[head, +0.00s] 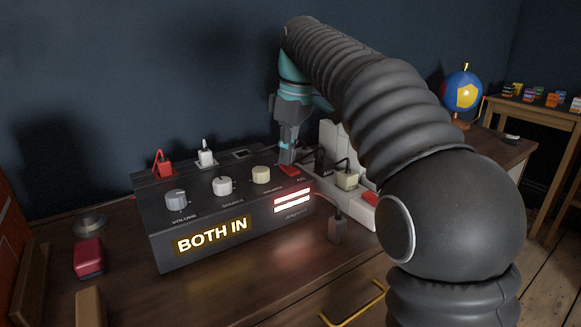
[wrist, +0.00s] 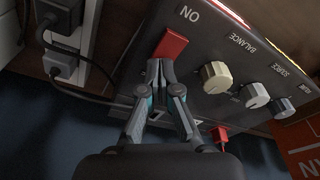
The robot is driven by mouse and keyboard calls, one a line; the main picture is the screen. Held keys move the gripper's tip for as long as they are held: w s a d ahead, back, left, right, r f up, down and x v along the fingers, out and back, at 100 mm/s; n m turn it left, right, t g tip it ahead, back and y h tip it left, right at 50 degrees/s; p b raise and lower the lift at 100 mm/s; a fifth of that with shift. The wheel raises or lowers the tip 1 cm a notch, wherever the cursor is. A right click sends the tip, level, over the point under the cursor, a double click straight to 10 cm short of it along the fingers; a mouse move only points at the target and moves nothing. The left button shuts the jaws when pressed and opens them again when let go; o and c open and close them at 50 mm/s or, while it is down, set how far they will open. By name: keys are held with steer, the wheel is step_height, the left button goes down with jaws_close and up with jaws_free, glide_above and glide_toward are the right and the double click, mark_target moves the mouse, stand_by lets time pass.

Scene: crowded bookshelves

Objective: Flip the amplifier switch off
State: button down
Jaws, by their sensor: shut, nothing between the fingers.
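The amplifier (head: 165,240) is a dark box on the wooden desk with a lit "BOTH IN" display on its front. Its red rocker switch (head: 290,170) is at the right end of the top, beside the label ON. In the wrist view the red switch (wrist: 172,45) shows just beyond my fingertips. My gripper (head: 287,158) points down at the switch with its fingers together and nothing between them. In the wrist view my fingertips (wrist: 160,68) are at the switch's near edge; I cannot tell whether they touch it.
Volume (head: 176,199), source (head: 222,186) and balance (head: 261,175) knobs line the amplifier. Red (head: 162,164) and white (head: 205,154) plugs stand behind them. A white power strip (head: 369,198) with plugs is to the right. A red block (head: 88,257) lies left.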

steer(key=shift+f, duration=0.1)
steer(key=shift+r+p, duration=3.5)
steer(key=shift+r, duration=0.05)
steer(key=shift+s+d, duration=0.2)
steer(key=s+d+f+m+t, duration=0.1)
steer(key=s+d+f+m, duration=0.3)
steer(key=s, duration=0.5)
steer(key=s+d+f+m+t+h, duration=0.1)
steer(key=s+d+f+m+t, duration=0.1)
steer(key=s+d+f+m, duration=0.2)
steer(key=s+d+f+m+t, duration=0.1)
steer(key=s+d+f+m, duration=0.3)
steer(key=s+d+f, duration=0.4)
steer(key=s+f, duration=0.1)
steer(key=s, duration=0.5)
steer(key=shift+s+d+f+m+t+h, duration=0.15)
steer(key=shift+s+f+m+t+h, duration=0.15)
steer(key=shift+s+m+t, duration=0.1)
